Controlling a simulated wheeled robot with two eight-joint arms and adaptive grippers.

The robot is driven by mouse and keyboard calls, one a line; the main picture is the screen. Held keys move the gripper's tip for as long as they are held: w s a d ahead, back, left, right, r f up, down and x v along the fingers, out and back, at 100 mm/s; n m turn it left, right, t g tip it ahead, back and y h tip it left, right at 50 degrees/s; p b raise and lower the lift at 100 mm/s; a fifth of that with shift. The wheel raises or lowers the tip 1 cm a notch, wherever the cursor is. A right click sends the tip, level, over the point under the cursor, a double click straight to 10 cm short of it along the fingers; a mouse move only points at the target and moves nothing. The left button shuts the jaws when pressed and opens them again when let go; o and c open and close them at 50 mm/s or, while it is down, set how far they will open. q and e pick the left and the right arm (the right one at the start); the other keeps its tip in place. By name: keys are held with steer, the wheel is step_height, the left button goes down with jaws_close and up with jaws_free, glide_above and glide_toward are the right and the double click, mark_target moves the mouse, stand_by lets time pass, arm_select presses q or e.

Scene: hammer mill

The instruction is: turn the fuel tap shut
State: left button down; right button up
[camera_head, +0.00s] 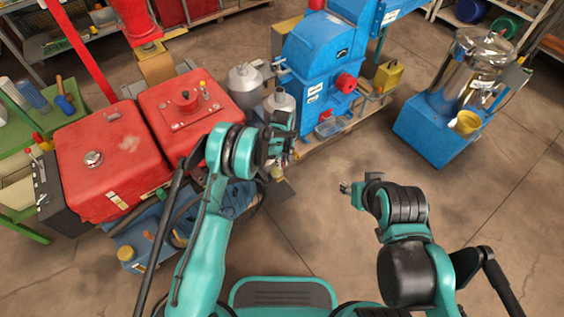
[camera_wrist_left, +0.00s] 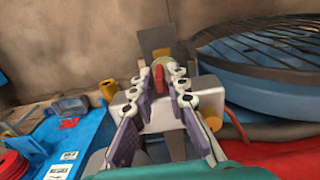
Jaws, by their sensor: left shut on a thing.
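The fuel tap's small red lever (camera_wrist_left: 159,78) stands between the fingertips of my left gripper (camera_wrist_left: 164,80) in the left wrist view. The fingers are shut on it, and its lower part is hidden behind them. A pale block-shaped body (camera_wrist_left: 127,98) sits just behind the fingers. In the head view, my left gripper (camera_head: 284,148) is beside the engine, right of the red tanks, and the tap cannot be made out there. My right gripper (camera_head: 347,188) is over bare floor, away from the machines; its finger opening is too small to judge.
A blue round housing with a black grille (camera_wrist_left: 270,50) is close on the right of the wrist view. A blue mill (camera_head: 320,65) stands beyond my left gripper. Two red tanks (camera_head: 110,160) are on the left. Floor (camera_head: 320,235) is clear around my right arm.

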arm_select(q)
steer(key=shift+a, duration=0.1)
steer(key=shift+s+a+f+t+h, duration=0.1)
steer(key=shift+t+h, duration=0.55)
steer(key=shift+h, duration=0.3)
steer(key=shift+s+a+t+h, duration=0.1)
steer(key=shift+a+t+h, duration=0.05)
steer(key=shift+t+h, duration=0.65)
steer(key=shift+s+a+f+t+h, duration=0.1)
steer(key=shift+t+h, duration=0.45)
steer(key=shift+h, duration=0.5)
steer(key=c, duration=1.6)
jaws_free()
steer(key=shift+c, duration=0.2)
steer(key=shift+r, duration=0.1)
steer(key=v, duration=1.2)
